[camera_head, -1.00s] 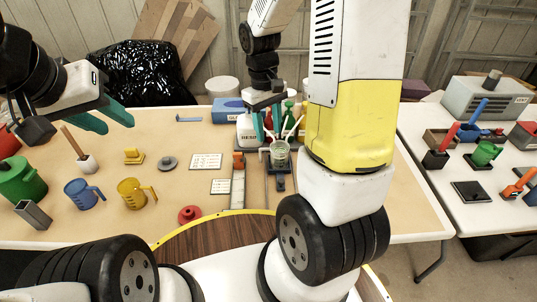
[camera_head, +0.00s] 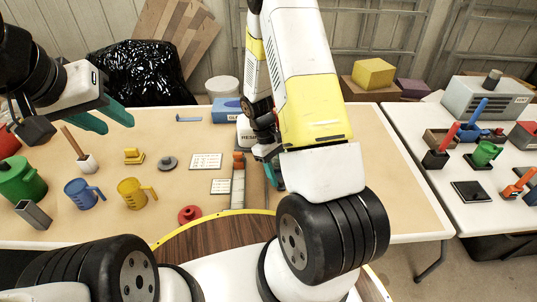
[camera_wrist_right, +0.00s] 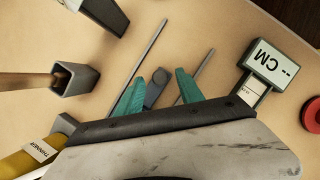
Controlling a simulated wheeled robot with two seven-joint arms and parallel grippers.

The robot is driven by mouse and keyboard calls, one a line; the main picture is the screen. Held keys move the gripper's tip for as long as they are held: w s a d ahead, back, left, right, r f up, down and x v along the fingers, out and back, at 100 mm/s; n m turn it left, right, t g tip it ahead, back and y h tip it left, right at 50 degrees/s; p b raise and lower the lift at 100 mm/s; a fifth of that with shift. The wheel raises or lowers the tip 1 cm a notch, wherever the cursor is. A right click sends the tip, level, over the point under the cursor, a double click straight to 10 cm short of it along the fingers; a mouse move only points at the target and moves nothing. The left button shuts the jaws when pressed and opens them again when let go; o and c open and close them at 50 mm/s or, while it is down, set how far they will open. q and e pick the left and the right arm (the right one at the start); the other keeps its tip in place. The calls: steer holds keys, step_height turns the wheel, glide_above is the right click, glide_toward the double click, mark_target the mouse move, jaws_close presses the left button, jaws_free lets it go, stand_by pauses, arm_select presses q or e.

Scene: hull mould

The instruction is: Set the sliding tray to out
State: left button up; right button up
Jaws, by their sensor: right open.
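My right gripper (camera_wrist_right: 159,78) is open in the right wrist view. Its teal fingers stand on either side of a dark grey, round-ended piece (camera_wrist_right: 155,92), which looks like the sliding tray's handle; I cannot tell whether they touch it. Two thin grey rails (camera_wrist_right: 148,52) run along the table beyond the fingers. In the head view, my right arm hides the tray and the jar seen there earlier; only a teal fingertip of the right gripper (camera_head: 275,172) shows. My left gripper (camera_head: 106,118) is open and empty above the table's left side.
A ruler-like strip (camera_head: 238,188) lies left of my right gripper. A yellow bottle (camera_wrist_right: 28,158) and a square grey tube (camera_wrist_right: 76,78) are close to it in the wrist view. Blue (camera_head: 80,194) and yellow (camera_head: 131,193) jugs stand at left. The table's right part is clear.

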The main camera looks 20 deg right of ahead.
steer(key=shift+s+d+f, duration=0.1)
steer(key=shift+s+f, duration=0.05)
steer(key=shift+f, duration=0.3)
jaws_close()
steer(key=shift+r, duration=0.1)
stand_by(1.0)
